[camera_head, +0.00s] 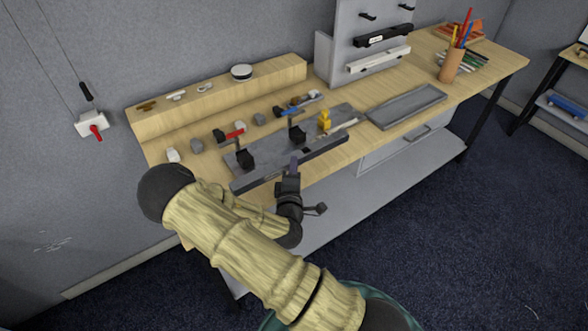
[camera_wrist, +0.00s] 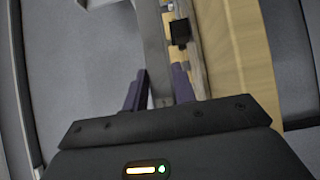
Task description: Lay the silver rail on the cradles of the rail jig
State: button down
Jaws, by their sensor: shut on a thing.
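The silver rail (camera_head: 252,181) is a long grey bar along the front of the table, at the near side of the rail jig. My gripper (camera_head: 294,164) is shut on it near its middle. In the wrist view the rail (camera_wrist: 153,45) runs between the purple fingers of my gripper (camera_wrist: 159,88). The rail jig (camera_head: 272,149) is a flat grey plate with two black cradles, one left (camera_head: 245,159) and one right (camera_head: 297,134). A yellow piece (camera_head: 325,122) stands at its right part. The rail lies beside the cradles, not on them; its exact height is unclear.
Small tools and blocks, including a red-handled one (camera_head: 234,132), lie behind the jig. A wooden ledge (camera_head: 217,95) runs along the back. A grey tray (camera_head: 407,105) lies to the right, with a pencil cup (camera_head: 451,67) beyond. A panel with shelf bars (camera_head: 378,60) stands behind.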

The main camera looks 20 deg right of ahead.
jog(key=shift+w+a+b, duration=0.25)
jog(key=shift+w+a, duration=0.4)
jog(key=shift+w, duration=1.35)
jog(key=shift+w+a+b, duration=0.25)
jog(key=shift+w+a, duration=0.35)
jog(key=shift+w, duration=1.4)
jog(key=shift+w+a+b, duration=0.25)
jog(key=shift+w+a, duration=0.4)
jog(key=shift+w, duration=1.35)
jog(key=shift+f+b, duration=0.6)
jog(key=shift+b, duration=0.1)
jog(key=c, duration=1.1)
grip_release()
jog(key=shift+o, duration=0.2)
jog(key=shift+s, duration=0.1)
jog(key=b+v, duration=0.2)
jog(key=v, duration=1.5)
jog(key=shift+s+b, duration=0.15)
jog(key=shift+b, duration=0.25)
jog(key=shift+a, duration=0.1)
